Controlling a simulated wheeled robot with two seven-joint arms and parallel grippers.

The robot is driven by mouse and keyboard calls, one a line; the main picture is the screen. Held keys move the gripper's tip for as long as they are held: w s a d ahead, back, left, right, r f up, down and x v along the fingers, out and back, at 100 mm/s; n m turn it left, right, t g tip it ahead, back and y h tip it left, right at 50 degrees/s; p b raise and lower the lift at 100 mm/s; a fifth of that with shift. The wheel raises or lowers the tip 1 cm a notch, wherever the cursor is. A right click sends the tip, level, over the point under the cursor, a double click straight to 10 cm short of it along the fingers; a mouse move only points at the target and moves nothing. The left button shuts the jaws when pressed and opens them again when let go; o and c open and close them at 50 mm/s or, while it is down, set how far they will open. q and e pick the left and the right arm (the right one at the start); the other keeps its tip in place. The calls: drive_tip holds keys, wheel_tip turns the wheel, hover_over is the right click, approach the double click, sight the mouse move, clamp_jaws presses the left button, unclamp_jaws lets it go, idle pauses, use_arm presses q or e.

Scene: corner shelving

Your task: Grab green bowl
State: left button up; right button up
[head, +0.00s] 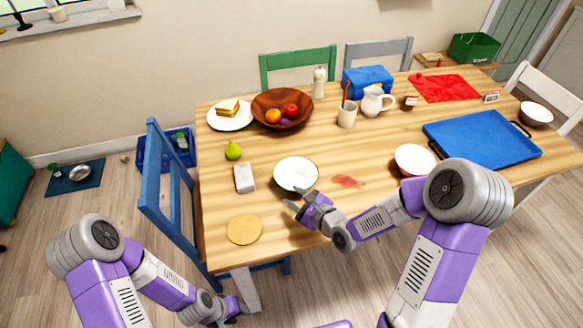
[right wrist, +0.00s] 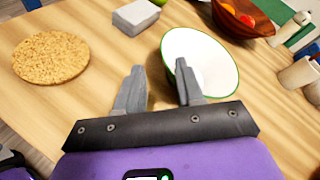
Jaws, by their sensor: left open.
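My right gripper (head: 293,198) is open at the bowl's near side. In the right wrist view, one finger of this gripper (right wrist: 158,78) overlaps the bowl's rim and the other is over bare wood. I cannot tell whether the finger touches the bowl. My left gripper (head: 240,309) is open, low in front of the table and away from the bowl.
A white box (head: 244,179) and a round cork mat (head: 244,229) lie left of the bowl. A red-rimmed bowl (head: 415,160) and a blue tray (head: 482,140) are to the right. A wooden fruit bowl (head: 268,101) stands behind. A blue chair (head: 167,190) stands at the left.

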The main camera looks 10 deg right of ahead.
drive_tip(key=shift+b+x, duration=0.3)
drive_tip(key=shift+x, duration=0.7)
drive_tip(key=shift+w+a+f, duration=0.1)
drive_tip(key=shift+w+a, duration=0.05)
drive_tip(key=shift+w, duration=0.15)
drive_tip(key=b+x, duration=0.1)
drive_tip(key=x, duration=0.2)
drive_tip(key=shift+w+b, duration=0.35)
drive_tip(key=shift+b, duration=0.05)
drive_tip(key=shift+w+a+f, duration=0.15)
drive_tip(key=shift+w+a, duration=0.05)
drive_tip(key=shift+w, duration=0.3)
clamp_jaws()
